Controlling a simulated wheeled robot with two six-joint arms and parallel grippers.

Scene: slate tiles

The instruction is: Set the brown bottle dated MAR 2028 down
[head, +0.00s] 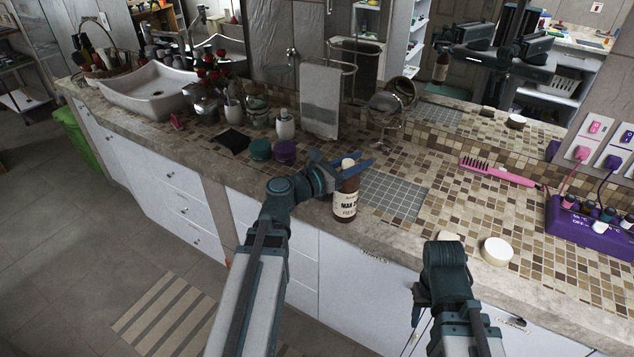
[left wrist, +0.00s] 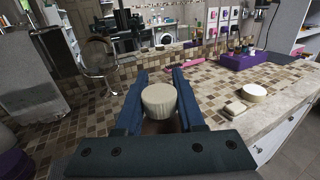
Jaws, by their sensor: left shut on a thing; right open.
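The brown bottle (head: 347,204) has a cream cap and a white label reading "MAR 2…", the rest of the date out of sight. My left gripper (head: 346,173) is shut on it near the top and holds it upright at the counter's front edge, left of a grey tiled mat (head: 398,190). I cannot tell whether its base touches anything. In the left wrist view the bottle's cap (left wrist: 159,100) sits between the two blue fingers, hiding most of the bottle. My right gripper (head: 440,285) is open near the front edge; its fingertips are hard to make out.
A round cream-lidded jar (head: 497,251), a pink brush (head: 497,172) and a purple power block (head: 590,228) are to the right. The mat is bare.

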